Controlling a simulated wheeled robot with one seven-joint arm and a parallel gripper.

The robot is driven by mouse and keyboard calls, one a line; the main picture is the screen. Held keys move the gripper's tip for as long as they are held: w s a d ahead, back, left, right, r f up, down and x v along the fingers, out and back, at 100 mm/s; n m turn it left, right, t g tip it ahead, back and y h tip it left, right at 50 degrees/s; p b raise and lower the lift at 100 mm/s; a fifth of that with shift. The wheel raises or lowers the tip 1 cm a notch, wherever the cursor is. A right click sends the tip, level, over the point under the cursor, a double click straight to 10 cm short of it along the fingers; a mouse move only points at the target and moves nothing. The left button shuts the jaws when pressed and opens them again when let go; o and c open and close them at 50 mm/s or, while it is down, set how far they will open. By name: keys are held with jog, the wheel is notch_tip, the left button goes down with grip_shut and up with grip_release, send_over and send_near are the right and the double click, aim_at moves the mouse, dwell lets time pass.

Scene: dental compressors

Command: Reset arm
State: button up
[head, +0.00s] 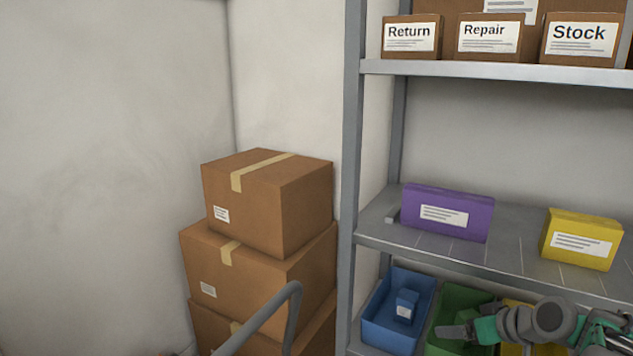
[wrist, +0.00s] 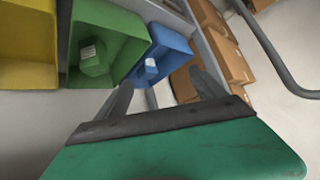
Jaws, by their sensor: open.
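My gripper (head: 458,332) is at the lower right of the head view, in front of the lower shelf with the coloured bins. In the wrist view my gripper (wrist: 166,92) shows two dark fingers spread apart with nothing between them. Beyond the fingers the wrist view shows a blue bin (wrist: 172,42), a green bin (wrist: 118,24) and a yellow bin (wrist: 28,72). The blue bin (head: 378,322) also shows in the head view with a small blue item (head: 405,305) in it. The green bin (head: 462,302) is partly hidden by my arm.
A grey shelf rack (head: 352,150) stands at the right. A purple box (head: 447,212) and a yellow box (head: 580,240) sit on its middle shelf. Labelled cartons (head: 410,38) stand above. Stacked cardboard boxes (head: 265,205) stand left of the rack. A grey curved rail (head: 262,318) is in front.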

jog(key=s+a+r+g+p, duration=0.2)
jog(key=a+r+p, duration=0.5)
jog(key=a+r, duration=0.25)
jog(key=s+a+r+m+g+h+p, duration=0.1)
jog(key=s+a+r+p, duration=0.4)
jog(key=s+a+p, duration=0.1)
jog(key=s+a+r+m+g+h+p, duration=0.1)
jog(key=s+a+r+g+h+p, duration=0.1)
jog(key=s+a+r+p, duration=0.3)
jog(key=s+a+p, duration=0.1)
jog(key=s+p, duration=0.1)
jog(key=s, duration=0.1)
jog(key=shift+s+a+g, duration=0.2)
jog(key=shift+s+g, duration=0.05)
jog(key=shift+g, duration=0.05)
jog(key=shift+r, duration=0.1)
